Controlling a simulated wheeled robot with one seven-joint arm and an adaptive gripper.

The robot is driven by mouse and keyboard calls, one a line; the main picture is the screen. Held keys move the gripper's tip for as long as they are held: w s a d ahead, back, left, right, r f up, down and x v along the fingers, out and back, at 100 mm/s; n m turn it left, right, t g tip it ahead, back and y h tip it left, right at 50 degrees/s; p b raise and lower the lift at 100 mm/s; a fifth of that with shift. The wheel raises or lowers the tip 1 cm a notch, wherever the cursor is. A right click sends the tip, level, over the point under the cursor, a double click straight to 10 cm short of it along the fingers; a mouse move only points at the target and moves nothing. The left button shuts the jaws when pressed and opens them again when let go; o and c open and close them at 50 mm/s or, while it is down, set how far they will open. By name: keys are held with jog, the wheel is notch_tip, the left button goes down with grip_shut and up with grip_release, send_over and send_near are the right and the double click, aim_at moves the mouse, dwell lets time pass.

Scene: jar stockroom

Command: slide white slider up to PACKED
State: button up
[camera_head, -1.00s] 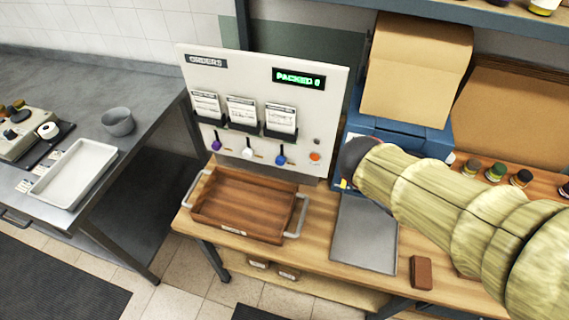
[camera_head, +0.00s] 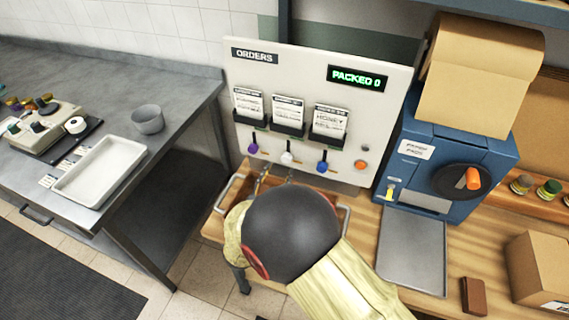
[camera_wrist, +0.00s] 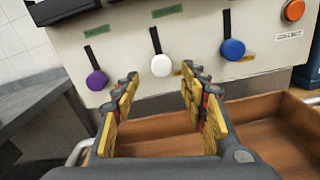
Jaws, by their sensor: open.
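The white slider (camera_head: 287,158) is a round white knob at the low end of its slot, between the purple slider (camera_head: 253,148) and the blue slider (camera_head: 322,167) on the white orders board (camera_head: 300,60). In the wrist view the white slider (camera_wrist: 161,66) lies ahead, beyond and between the fingertips. My gripper (camera_wrist: 160,85) is open and empty, apart from the knob. In the head view my arm hides most of the gripper; its fingers (camera_head: 273,180) show just below the sliders. The display (camera_head: 358,78) reads PACKED 0.
The brown wooden tray (camera_wrist: 270,135) lies below the fingers. An orange button (camera_head: 360,164) is at the board's lower right. A blue paper pad machine (camera_head: 462,150) and a grey tray (camera_head: 412,250) stand to the right. The left counter (camera_head: 110,85) is apart from this bench.

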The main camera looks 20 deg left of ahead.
aim_at(285, 160)
jog(key=w, duration=0.3)
jog(key=w+b, duration=0.1)
jog(key=w, duration=0.1)
jog(key=shift+w+d, duration=0.3)
jog(key=shift+w, duration=0.05)
jog(key=shift+c, duration=1.3)
jog(key=c, duration=0.7)
grip_shut()
